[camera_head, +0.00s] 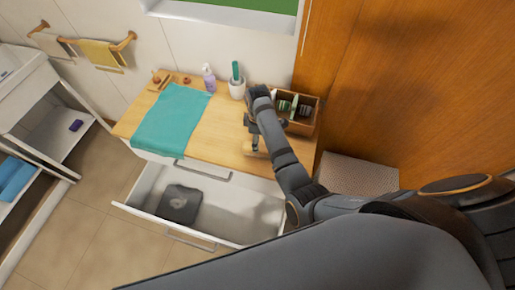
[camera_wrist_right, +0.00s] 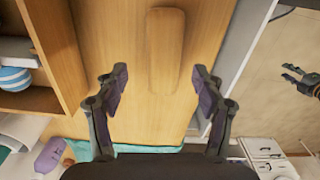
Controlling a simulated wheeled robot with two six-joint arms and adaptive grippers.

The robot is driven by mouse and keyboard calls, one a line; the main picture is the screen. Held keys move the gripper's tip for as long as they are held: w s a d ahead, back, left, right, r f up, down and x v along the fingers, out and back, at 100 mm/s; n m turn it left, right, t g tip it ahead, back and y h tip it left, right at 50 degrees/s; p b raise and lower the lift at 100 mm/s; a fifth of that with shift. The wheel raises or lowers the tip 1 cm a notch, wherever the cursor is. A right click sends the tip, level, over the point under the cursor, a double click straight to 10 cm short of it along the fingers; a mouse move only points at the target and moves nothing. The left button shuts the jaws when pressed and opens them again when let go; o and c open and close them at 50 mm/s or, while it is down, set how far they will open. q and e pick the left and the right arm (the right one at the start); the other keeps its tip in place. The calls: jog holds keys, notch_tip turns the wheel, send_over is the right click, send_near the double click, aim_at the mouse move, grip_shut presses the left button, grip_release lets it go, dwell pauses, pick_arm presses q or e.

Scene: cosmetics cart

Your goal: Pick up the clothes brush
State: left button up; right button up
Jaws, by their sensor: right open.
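The clothes brush (camera_wrist_right: 165,50) is a long, rounded wooden piece lying on the wooden cart top, centred at the top of the right wrist view. In the head view it is mostly hidden, with a pale wooden part (camera_head: 257,153) showing below my right gripper (camera_head: 252,135). My right gripper, also in the right wrist view (camera_wrist_right: 160,77), is open and empty. Its fingers point toward the brush with a gap on both sides, and no contact shows. My left gripper (camera_wrist_right: 290,74) appears at the far right of the right wrist view, fingers apart, away from the brush.
A wooden divided box (camera_head: 297,124) stands right of the brush. A teal towel (camera_head: 172,118) covers the cart's left part. A lotion bottle (camera_head: 209,78) and a white cup (camera_head: 237,89) stand at the back. The open drawer (camera_head: 225,211) holds a dark folded item (camera_head: 179,204).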

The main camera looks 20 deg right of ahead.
aim_at(263, 153)
jog(key=shift+f, duration=0.1)
jog(key=f, duration=0.1)
jog(key=f+p, duration=0.1)
jog(key=f, duration=0.2)
jog(key=shift+s+a+f+p, duration=0.1)
jog(key=shift+s+f+p, duration=0.2)
jog(key=shift+p, duration=0.1)
jog(key=shift+w+f, duration=0.1)
jog(key=shift+f, duration=0.1)
jog(key=c, duration=1.4)
jog(key=shift+o, duration=0.2)
jog(key=shift+r, duration=0.1)
